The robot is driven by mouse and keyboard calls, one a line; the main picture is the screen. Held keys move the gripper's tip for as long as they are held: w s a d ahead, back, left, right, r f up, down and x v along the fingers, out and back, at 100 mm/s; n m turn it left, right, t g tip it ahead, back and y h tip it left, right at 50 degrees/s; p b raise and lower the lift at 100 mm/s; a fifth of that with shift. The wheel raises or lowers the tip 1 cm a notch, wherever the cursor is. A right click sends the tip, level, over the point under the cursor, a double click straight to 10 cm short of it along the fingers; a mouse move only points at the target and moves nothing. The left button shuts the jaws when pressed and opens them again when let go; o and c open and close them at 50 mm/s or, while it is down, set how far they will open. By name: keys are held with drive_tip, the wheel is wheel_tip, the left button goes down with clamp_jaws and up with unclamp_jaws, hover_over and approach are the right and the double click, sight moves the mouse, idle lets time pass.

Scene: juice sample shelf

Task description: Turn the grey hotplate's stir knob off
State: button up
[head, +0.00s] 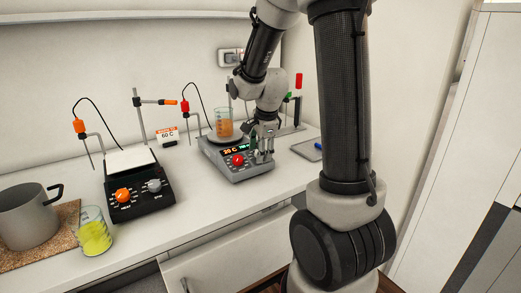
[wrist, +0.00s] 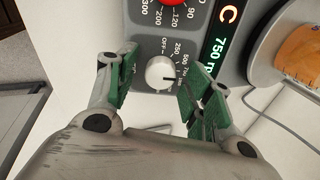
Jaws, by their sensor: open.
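The grey hotplate (head: 236,175) stands on the counter with a lit display. In the wrist view its pale stir knob (wrist: 160,72) sits on the panel beside a dial reading OFF, 250, 500 and 750. Its dark pointer line points right in the picture, toward the 750 side, away from OFF. The green display (wrist: 219,45) reads 750. My gripper (wrist: 152,76) is open, its green-padded fingers on either side of the knob; I cannot tell whether they touch it. In the head view my gripper (head: 263,152) is over the panel's right part and hides the stir knob.
The red heat knob (head: 237,160) is close to the gripper. A beaker of orange liquid (head: 224,127) stands on the hotplate. A black hotplate (head: 140,205), a yellow beaker (head: 94,232) and a grey pot (head: 28,217) stand to the left.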

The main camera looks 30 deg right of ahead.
drive_tip(key=c, duration=1)
drive_tip(key=n, duration=0.4)
drive_tip(key=shift+n, duration=0.4)
drive_tip(key=n, duration=0.9)
drive_tip(key=shift+t, duration=0.3)
drive_tip(key=shift+n+y, duration=0.3)
drive_tip(key=shift+n, duration=1.7)
